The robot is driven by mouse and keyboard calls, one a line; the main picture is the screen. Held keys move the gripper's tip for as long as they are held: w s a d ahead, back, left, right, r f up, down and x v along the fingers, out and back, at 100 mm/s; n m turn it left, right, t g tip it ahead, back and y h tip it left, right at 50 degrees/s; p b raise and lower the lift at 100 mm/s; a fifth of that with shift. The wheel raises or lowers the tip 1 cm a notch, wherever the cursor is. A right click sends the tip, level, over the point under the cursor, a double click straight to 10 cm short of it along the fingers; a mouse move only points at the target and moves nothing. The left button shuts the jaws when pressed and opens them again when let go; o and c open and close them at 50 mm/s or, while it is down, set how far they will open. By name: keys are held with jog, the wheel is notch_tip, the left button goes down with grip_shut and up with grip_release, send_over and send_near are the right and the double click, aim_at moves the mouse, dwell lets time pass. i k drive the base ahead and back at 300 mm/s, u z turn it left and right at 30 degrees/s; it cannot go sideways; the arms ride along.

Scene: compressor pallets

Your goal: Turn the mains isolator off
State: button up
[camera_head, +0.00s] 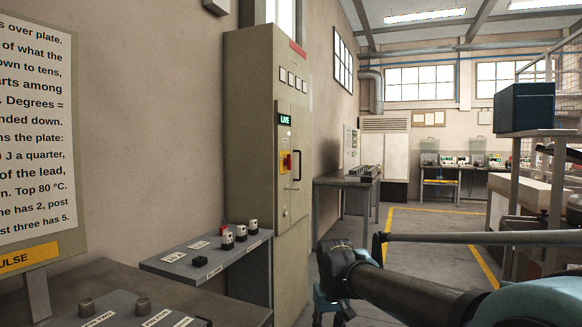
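The mains isolator (287,162) is a red rotary handle on a yellow plate. It is set in the door of a tall beige-grey cabinet (252,130) left of centre. The handle looks roughly upright, though it is small and seen at a slant. Above it a green sign (285,119) reads LIVE. A dark door handle stands just right of the isolator. My arm reaches in from the lower right, and its dark joint is below and right of the isolator, apart from the cabinet. My gripper's fingers do not show.
A grey shelf (185,262) with labelled small items (240,232) juts out before the cabinet's lower left. A text board (35,130) stands at the left. A table (345,183) stands beyond the cabinet. Open floor (430,225) with yellow lines lies right of it; shelving stands far right.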

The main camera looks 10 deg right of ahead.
aim_at(286, 162)
jog(key=u, duration=0.05)
jog(key=k, duration=0.3)
jog(key=z, duration=0.55)
jog(key=i, duration=1.35)
jog(key=u, duration=0.2)
